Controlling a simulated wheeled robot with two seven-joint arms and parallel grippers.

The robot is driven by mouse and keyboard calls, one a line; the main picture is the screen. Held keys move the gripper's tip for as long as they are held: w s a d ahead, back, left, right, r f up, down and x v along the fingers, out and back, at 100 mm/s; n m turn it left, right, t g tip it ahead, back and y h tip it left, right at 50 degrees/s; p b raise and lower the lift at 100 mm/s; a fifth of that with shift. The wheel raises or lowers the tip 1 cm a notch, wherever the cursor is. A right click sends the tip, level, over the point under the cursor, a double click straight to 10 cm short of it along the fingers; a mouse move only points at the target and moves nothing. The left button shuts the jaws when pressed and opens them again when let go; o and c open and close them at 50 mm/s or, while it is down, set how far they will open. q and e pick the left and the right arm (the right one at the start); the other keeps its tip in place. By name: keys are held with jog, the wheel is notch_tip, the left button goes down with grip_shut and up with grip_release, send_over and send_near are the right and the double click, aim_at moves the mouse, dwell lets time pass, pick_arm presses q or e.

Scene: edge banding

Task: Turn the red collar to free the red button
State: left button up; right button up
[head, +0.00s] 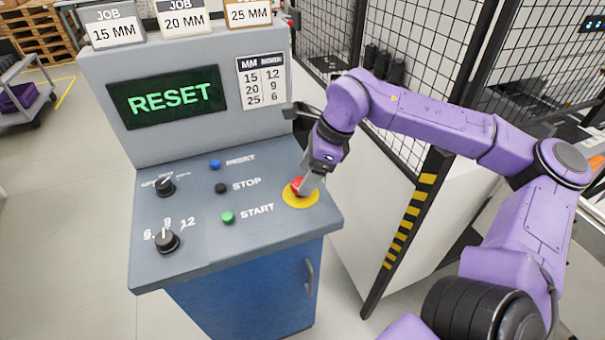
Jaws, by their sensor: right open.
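The red button (297,187) sits on a yellow disc (300,200) at the right side of the grey console top. Its collar cannot be told apart from the button at this size. My right gripper (308,184) points down over the red button, with its fingers at the button's right side and partly hiding it. It is open; whether a finger touches the red part I cannot tell. My left gripper is not in view.
The console (250,236) has a blue button (214,164), a black button (221,188), a green button (228,217) and two black knobs (167,240). Its screen (168,97) reads RESET. Job cards stand on top. A mesh fence (430,50) and striped post (408,222) stand to the right.

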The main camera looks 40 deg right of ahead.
jog(key=x, duration=0.2)
jog(key=shift+w+a+f, duration=0.1)
jog(key=shift+w+f, duration=0.05)
jog(key=shift+f, duration=0.1)
jog(key=c, duration=1)
jog(key=shift+c, duration=0.2)
jog(key=shift+m, duration=0.4)
jog(key=shift+a+m+t+h+b, duration=0.1)
jog(key=shift+m+t+h+b, duration=0.35)
jog(key=shift+m, duration=1)
jog(key=shift+m+t+h+b, duration=0.25)
jog(key=shift+m+h, duration=0.4)
jog(key=shift+m, duration=0.8)
jog(key=shift+r, duration=0.1)
